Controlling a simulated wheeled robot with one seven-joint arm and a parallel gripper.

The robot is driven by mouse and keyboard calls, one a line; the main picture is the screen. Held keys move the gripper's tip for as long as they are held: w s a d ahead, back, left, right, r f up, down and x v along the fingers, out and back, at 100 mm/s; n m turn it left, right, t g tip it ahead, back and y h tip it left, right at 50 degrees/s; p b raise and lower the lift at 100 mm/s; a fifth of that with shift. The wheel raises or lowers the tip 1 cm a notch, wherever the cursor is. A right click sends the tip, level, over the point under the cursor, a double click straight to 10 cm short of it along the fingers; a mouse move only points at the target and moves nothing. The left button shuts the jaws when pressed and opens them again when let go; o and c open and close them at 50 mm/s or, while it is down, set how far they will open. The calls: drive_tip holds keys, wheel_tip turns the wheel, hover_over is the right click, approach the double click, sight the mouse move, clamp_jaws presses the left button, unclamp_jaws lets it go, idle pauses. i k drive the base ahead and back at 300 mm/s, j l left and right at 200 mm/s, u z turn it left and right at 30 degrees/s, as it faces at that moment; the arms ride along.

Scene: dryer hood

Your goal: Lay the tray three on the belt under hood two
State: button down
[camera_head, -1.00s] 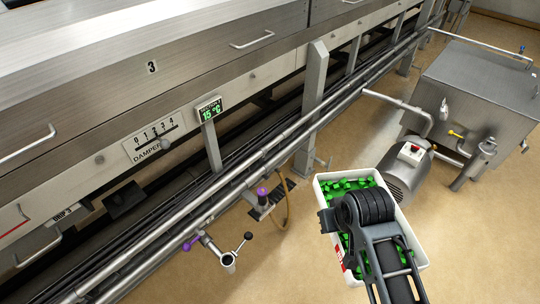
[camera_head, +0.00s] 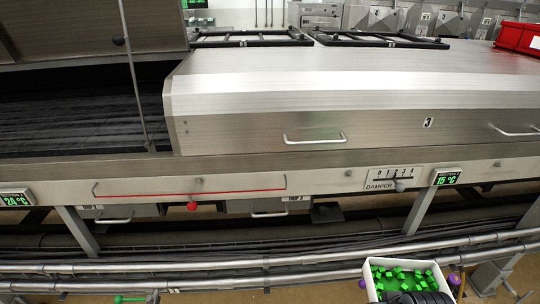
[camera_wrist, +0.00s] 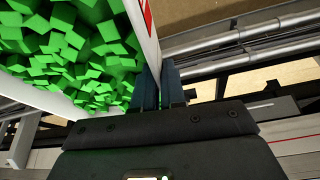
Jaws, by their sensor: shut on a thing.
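A white tray (camera_head: 449,290) full of green cubes (camera_head: 400,275) shows at the bottom right of the head view, in front of the machine's pipes. In the wrist view its white wall (camera_wrist: 143,32) stands between the fingers of my gripper (camera_wrist: 160,88), which is shut on it. The tray is held in the air. In the head view the fingertips are hidden. A dark belt (camera_head: 75,110) shows at the left, under a raised hood (camera_head: 90,28). No number is readable on that hood. The steel hood marked 3 (camera_head: 300,125) is closed, to its right.
A thin rod (camera_head: 133,75) stands at the belt opening. A temperature display (camera_head: 447,177) sticks out near the tray. A red crate (camera_head: 518,37) sits on top at the right.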

sight(37, 130)
drive_tip(key=u, duration=1.6)
